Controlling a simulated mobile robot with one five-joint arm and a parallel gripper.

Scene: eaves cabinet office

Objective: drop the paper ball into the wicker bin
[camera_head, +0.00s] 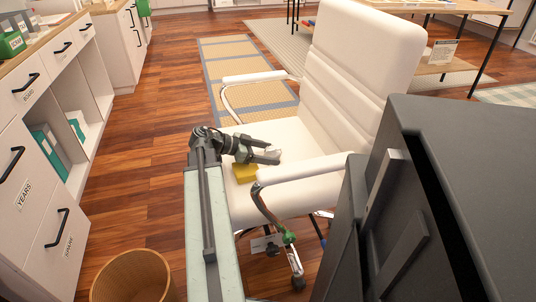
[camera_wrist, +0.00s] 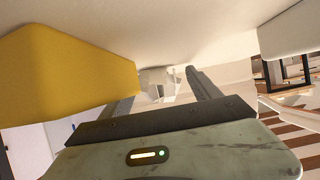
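The paper ball (camera_wrist: 158,84) looks like a small, crumpled whitish lump in the wrist view. It lies on the white chair's seat (camera_head: 282,133), ahead of and between my fingertips; I cannot tell whether the left finger touches it. My gripper (camera_head: 270,155) is low over the seat, its two fingers apart, and a gap shows between the right finger and the ball in the wrist view (camera_wrist: 165,86). In the head view the ball is hard to tell from the pale seat. The wicker bin (camera_head: 132,278) stands on the floor at the bottom left.
A yellow block (camera_head: 245,172) lies on the seat beside my gripper, large at left in the wrist view (camera_wrist: 65,75). The chair's armrests (camera_head: 305,168) and tall back enclose the seat. Drawer cabinets (camera_head: 40,150) line the left. Wooden floor between cabinets and chair is clear.

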